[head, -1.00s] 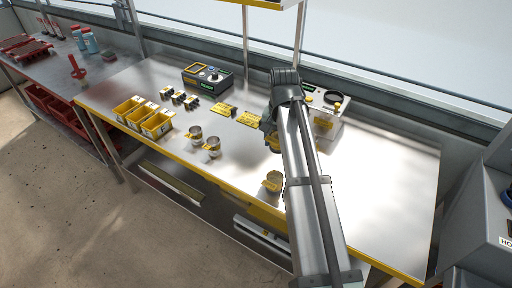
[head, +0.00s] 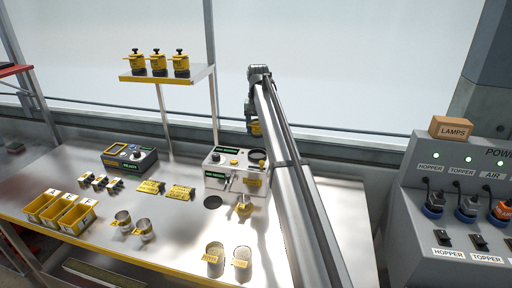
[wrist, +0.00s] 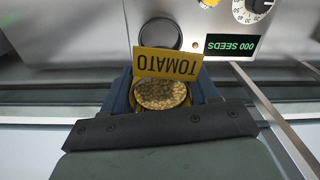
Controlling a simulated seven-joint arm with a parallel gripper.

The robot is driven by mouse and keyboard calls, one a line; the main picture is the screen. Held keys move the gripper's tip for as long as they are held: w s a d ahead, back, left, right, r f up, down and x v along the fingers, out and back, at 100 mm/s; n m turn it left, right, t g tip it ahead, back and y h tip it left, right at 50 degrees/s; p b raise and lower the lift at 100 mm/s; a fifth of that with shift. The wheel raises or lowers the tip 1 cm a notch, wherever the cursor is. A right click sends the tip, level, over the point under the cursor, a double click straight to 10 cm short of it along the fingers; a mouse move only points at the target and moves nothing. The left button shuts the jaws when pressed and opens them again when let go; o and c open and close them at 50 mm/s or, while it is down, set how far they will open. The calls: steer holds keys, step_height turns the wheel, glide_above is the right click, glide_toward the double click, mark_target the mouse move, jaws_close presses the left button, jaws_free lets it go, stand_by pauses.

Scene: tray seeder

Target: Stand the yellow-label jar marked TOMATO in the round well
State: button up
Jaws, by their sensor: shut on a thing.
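The TOMATO jar shows in the wrist view with its yellow label (wrist: 167,63) upside down and brown seeds (wrist: 160,94) at its round opening. My gripper (head: 254,112) is shut on this jar (head: 256,129) and holds it in the air, above and behind the seeder in the head view. The seeder (head: 222,184) is a pale metal box with a dark round ring, which looks like the round well (head: 258,153), at its top right. In the wrist view the ring (wrist: 161,33) lies just beyond the label, apart from the jar. The jar's lower part is hidden.
The seed counter display (wrist: 246,44) is beside the ring. Two jars (head: 215,262) stand at the bench front, and two more (head: 144,231) farther left. Yellow bins (head: 45,207) stand at left. A shelf (head: 190,76) holds yellow-labelled bottles.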

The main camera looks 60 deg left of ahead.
mark_target(257, 157)
steer(key=shift+n, duration=1)
steer(key=shift+f, duration=4.7)
